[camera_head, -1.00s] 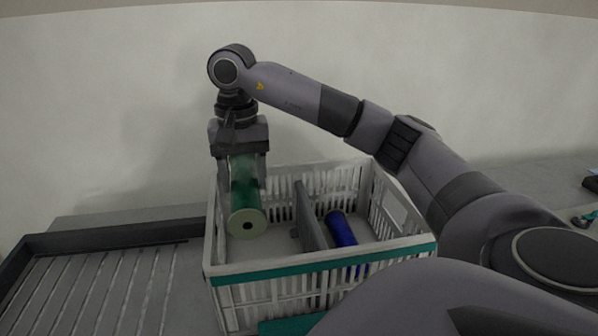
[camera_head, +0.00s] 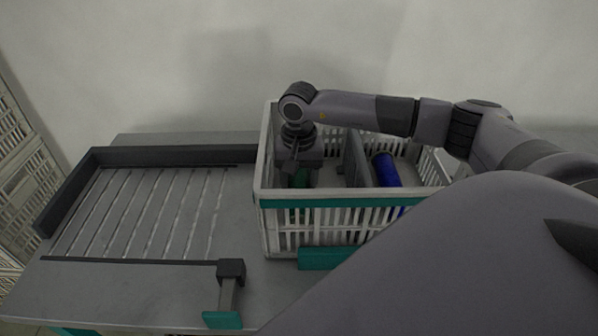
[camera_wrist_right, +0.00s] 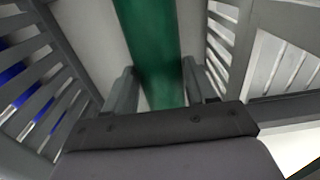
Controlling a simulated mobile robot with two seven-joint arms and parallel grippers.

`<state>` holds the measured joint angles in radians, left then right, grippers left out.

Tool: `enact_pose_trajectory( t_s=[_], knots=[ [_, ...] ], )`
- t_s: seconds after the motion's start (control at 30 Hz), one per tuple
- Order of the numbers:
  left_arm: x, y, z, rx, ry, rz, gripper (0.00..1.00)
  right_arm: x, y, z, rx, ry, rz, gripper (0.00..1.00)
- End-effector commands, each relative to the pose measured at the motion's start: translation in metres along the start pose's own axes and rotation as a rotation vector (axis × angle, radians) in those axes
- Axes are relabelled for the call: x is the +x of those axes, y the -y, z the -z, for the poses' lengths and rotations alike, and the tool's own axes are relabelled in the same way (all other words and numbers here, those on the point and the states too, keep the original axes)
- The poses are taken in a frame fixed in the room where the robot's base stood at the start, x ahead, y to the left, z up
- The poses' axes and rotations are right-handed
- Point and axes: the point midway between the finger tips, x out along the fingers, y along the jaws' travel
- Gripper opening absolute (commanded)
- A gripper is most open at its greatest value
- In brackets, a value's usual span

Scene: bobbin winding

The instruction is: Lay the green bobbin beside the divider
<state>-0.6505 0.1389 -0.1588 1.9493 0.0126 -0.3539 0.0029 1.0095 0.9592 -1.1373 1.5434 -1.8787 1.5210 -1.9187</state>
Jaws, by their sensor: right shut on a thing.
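The green bobbin (camera_head: 301,180) is down in the left compartment of the white crate (camera_head: 266,170), left of the grey divider (camera_head: 355,160). The crate's front wall partly hides it in the head view. My right gripper (camera_head: 299,174) reaches down into that compartment, shut on the bobbin. In the right wrist view the green bobbin (camera_wrist_right: 150,45) runs between the two fingers of the right gripper (camera_wrist_right: 157,84). I cannot tell whether the bobbin touches the crate floor. My left gripper is not in view.
A blue bobbin (camera_head: 386,170) lies in the crate's right compartment. A grey ribbed tray (camera_head: 150,215) with a dark raised edge lies left of the crate. A dark post with a teal foot (camera_head: 222,319) stands at its front. The wall is close behind.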

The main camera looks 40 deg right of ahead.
Motion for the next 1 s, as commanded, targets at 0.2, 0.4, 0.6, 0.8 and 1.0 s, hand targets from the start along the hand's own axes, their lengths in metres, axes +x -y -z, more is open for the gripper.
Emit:
enact_pose_trajectory(
  t_s=[0.2, 0.4, 0.6, 0.8, 1.0],
  knots=[
    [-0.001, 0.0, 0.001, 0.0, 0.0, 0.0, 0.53, 0.015, 0.0, 0.0, -0.001, -0.002, 0.001, 0.17],
    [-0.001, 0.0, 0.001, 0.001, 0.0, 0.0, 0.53, 0.015, 0.0, 0.0, -0.001, 0.0, -0.001, 0.76],
    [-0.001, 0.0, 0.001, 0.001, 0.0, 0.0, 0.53, 0.015, 0.0, 0.0, 0.0, -0.001, 0.0, 0.82],
    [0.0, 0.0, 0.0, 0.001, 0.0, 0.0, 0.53, 0.009, 0.0, 0.001, 0.0, -0.002, 0.002, 0.82],
    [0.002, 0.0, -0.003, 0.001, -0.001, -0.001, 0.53, -0.023, 0.001, 0.002, 0.001, -0.006, 0.005, 0.82]
  ],
)
